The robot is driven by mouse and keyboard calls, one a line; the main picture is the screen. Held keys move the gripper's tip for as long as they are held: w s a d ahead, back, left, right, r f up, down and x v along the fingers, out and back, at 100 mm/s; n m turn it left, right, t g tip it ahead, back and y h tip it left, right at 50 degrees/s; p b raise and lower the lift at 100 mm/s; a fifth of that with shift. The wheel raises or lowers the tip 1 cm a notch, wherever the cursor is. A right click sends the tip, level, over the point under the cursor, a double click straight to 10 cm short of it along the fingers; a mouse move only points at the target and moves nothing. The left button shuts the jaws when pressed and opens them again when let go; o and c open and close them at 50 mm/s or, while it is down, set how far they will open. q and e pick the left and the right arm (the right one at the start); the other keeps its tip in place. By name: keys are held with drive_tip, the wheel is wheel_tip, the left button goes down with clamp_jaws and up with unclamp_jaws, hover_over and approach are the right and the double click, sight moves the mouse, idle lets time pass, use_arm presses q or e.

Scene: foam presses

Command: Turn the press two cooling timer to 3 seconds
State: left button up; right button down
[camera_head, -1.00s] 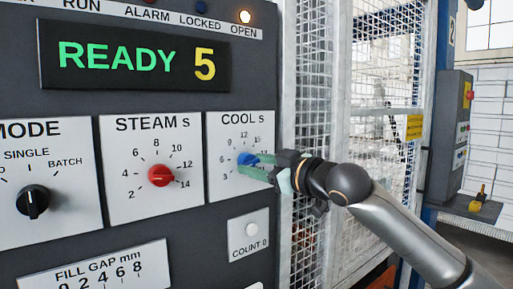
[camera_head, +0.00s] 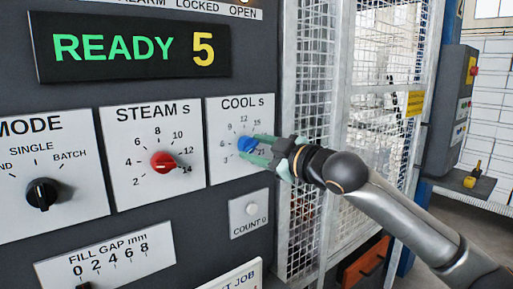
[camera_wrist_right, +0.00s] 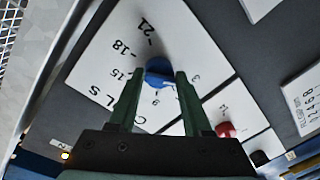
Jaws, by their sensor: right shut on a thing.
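The COOL s dial plate (camera_head: 262,178) is on the press panel, with a round blue knob (camera_head: 246,144) at its middle and numbers around it. My right gripper (camera_head: 257,150) reaches in from the right, its green fingers shut on the blue knob. In the right wrist view the blue knob (camera_wrist_right: 158,68) shows between the tips of the two fingers. The fingers hide part of the dial's scale. I cannot tell which number the knob's pointer faces. My left gripper is not in view.
Left of it are the STEAM dial with a red knob (camera_head: 163,162) and the MODE dial with a black knob (camera_head: 42,194). The display (camera_head: 130,47) reads READY 5. A COUNT 0 button (camera_head: 251,209) sits below. A mesh guard (camera_head: 310,110) stands right of the panel.

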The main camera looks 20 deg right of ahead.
drive_tip(key=c, duration=0.8)
unclamp_jaws()
drive_tip(key=shift+d+r, duration=0.1)
drive_tip(key=shift+r, duration=0.15)
drive_tip(key=o, duration=0.4)
drive_tip(key=shift+f, duration=0.2)
drive_tip(key=shift+o, duration=0.2)
drive_tip(key=b+v, duration=0.3)
drive_tip(key=v, duration=0.9)
drive_tip(key=shift+s, duration=0.25)
